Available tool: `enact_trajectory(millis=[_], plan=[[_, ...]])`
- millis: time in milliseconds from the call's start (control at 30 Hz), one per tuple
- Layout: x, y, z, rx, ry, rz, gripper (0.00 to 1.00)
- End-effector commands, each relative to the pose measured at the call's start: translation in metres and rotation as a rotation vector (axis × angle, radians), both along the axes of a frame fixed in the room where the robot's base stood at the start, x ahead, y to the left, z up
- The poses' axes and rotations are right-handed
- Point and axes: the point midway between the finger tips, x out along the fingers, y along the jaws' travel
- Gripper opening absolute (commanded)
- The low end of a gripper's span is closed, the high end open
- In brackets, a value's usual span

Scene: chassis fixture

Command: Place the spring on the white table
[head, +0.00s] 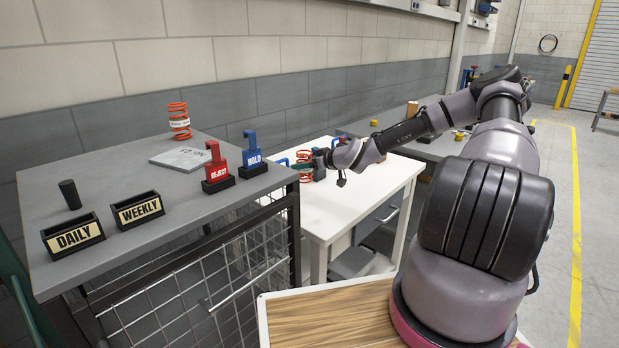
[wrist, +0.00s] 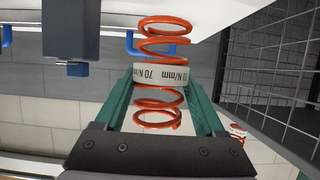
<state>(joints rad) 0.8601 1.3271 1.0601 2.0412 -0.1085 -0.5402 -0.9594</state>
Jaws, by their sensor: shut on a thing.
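My gripper (head: 316,162) is shut on an orange coil spring (head: 304,172) at the white table (head: 350,200). In the wrist view the green fingers of my gripper (wrist: 165,80) press on both sides of the spring (wrist: 163,100), around its white band marked "70 N/mm". The spring's coils stick out past the fingers at both ends. In the head view the spring looks upright at the table's far left part. I cannot tell whether its lower end touches the tabletop. A second orange spring (head: 179,121) stands on the grey bench; it also shows in the wrist view (wrist: 238,133).
The grey bench (head: 110,190) left of the white table holds a red REJECT block (head: 215,168), a blue HOLD block (head: 252,155), a flat grey plate (head: 183,158), DAILY (head: 73,236) and WEEKLY (head: 137,211) holders and a dark cylinder (head: 70,194). The white table's front is clear.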

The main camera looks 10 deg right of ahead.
Motion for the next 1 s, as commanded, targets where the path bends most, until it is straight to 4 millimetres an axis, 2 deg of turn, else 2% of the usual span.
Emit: enact_trajectory(millis=[433,867,900,933,967,1000], plan=[[0.000,0.001,-0.051,0.002,0.000,0.001,0.00],[0.000,0.000,-0.058,-0.001,-0.002,0.003,0.00],[0.000,0.000,-0.058,-0.001,-0.001,0.003,0.83],[0.000,0.000,-0.058,-0.001,-0.001,0.003,0.94],[0.000,0.000,-0.058,-0.001,-0.001,0.003,1.00],[0.000,0.000,-0.058,-0.001,-0.001,0.003,1.00]])
